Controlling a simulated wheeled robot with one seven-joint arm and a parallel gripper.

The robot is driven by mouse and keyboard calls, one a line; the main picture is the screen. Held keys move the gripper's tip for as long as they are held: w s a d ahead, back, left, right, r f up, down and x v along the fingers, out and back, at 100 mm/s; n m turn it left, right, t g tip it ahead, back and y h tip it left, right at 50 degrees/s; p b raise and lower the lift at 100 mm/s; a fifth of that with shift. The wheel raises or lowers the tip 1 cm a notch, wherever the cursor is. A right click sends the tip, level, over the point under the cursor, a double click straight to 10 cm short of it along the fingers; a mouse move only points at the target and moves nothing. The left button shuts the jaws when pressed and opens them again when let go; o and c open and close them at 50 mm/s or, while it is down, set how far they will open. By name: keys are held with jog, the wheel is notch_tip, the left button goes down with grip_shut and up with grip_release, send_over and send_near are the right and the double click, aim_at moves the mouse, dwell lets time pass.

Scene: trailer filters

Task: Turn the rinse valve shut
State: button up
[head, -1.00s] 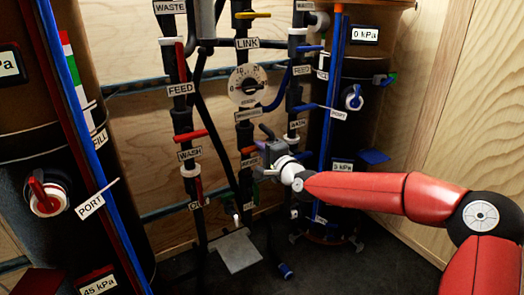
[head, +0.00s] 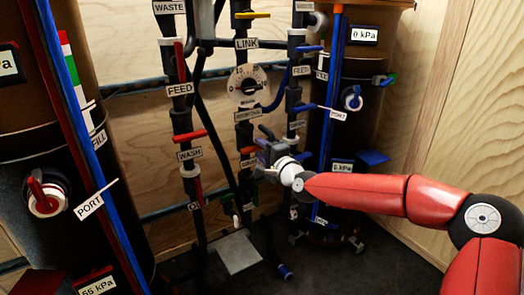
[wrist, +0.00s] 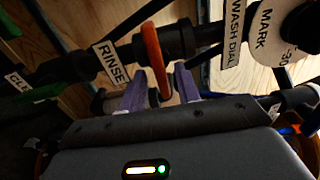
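The rinse valve's orange handle (wrist: 155,55) stands crosswise to its dark pipe in the wrist view, beside the RINSE label (wrist: 110,62). My gripper (wrist: 161,80) has its two purple fingers on either side of the handle's lower part, with narrow gaps showing. It looks open around the handle; contact is hard to judge. In the head view my gripper (head: 262,150) is at the middle pipe, below the round dial (head: 248,85), and hides most of the rinse valve.
The WASH DIAL label (wrist: 233,33) and MARK dial (wrist: 284,30) are right of the handle. A red wash handle (head: 190,136) is on the left pipe. A blue-handled tank (head: 345,130) stands behind my arm. A large tank (head: 50,130) fills the left.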

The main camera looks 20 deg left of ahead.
jog(key=v, duration=0.7)
jog(key=shift+s+d+b, duration=0.25)
jog(key=shift+s+b, duration=0.05)
jog(key=s+d+f+n+g+h, duration=0.4)
jog(key=s+d+f+n+h, duration=0.35)
jog(key=d+f, duration=0.2)
jog(key=s+d+r+g+h, duration=0.1)
jog(key=s+d+r+h, duration=0.2)
jog(key=s+d, duration=0.8)
jog(key=s+d+r+g+h, duration=0.1)
jog(key=s+d+r+h, duration=0.2)
jog(key=s+d, duration=0.8)
jog(key=s+r, duration=0.1)
jog(key=s, duration=0.2)
jog(key=shift+d+n+p, duration=0.3)
jog(key=shift+d+n, duration=0.05)
